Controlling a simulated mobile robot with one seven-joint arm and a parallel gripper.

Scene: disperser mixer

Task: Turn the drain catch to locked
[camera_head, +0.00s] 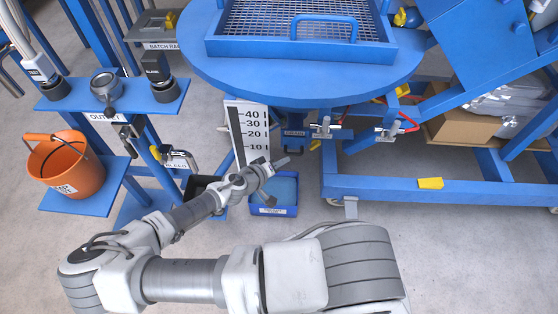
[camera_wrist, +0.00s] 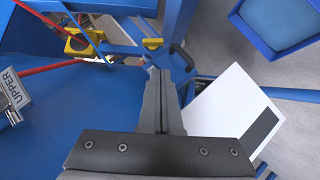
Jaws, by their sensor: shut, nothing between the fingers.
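My gripper (camera_head: 284,161) is below the front edge of the round blue tabletop, beside the white scale board. In the wrist view my gripper (camera_wrist: 172,60) has its two fingers together, with nothing between them. A dark bracket-like part (camera_wrist: 182,57) shows around the fingertips; I cannot tell whether they touch it. A dark labelled fitting (camera_head: 294,133) hangs under the tabletop just above my gripper; its text is too small to read surely. I cannot tell which part is the drain catch or how it is turned. A metal catch marked UPPER (camera_wrist: 14,98) is at the left.
The scale board (camera_head: 247,131) stands close left of my gripper, and a blue tray (camera_head: 274,196) lies below. An orange bucket (camera_head: 66,168) stands at left. The front floor is partly covered by my arm.

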